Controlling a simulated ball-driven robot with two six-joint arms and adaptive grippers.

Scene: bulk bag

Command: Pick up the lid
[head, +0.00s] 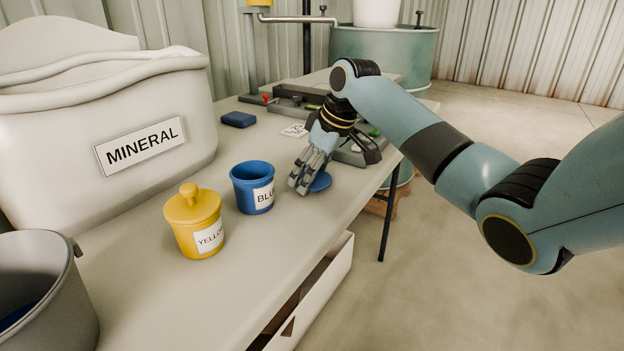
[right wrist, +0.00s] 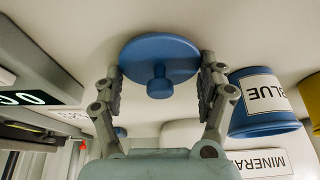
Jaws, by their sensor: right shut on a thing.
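The lid (head: 321,182) is a blue disc at the table's right edge, right of the blue pot (head: 255,188) labelled BLUE. My right gripper (head: 308,178) reaches down to it. In the right wrist view the lid (right wrist: 160,50) with its round knob sits between the two fingers of my right gripper (right wrist: 160,72), which is shut on its rim from both sides. I cannot tell whether the lid still touches the table. The blue pot (right wrist: 262,100) stands open next to the gripper. My left gripper is not in view.
A yellow lidded pot (head: 195,222) stands left of the blue pot. A white sack labelled MINERAL (head: 110,120) and a grey bucket (head: 45,290) are further left. A dark blue block (head: 238,119) and a grey scale (head: 352,152) lie behind. An open drawer (head: 315,295) hangs below the table's edge.

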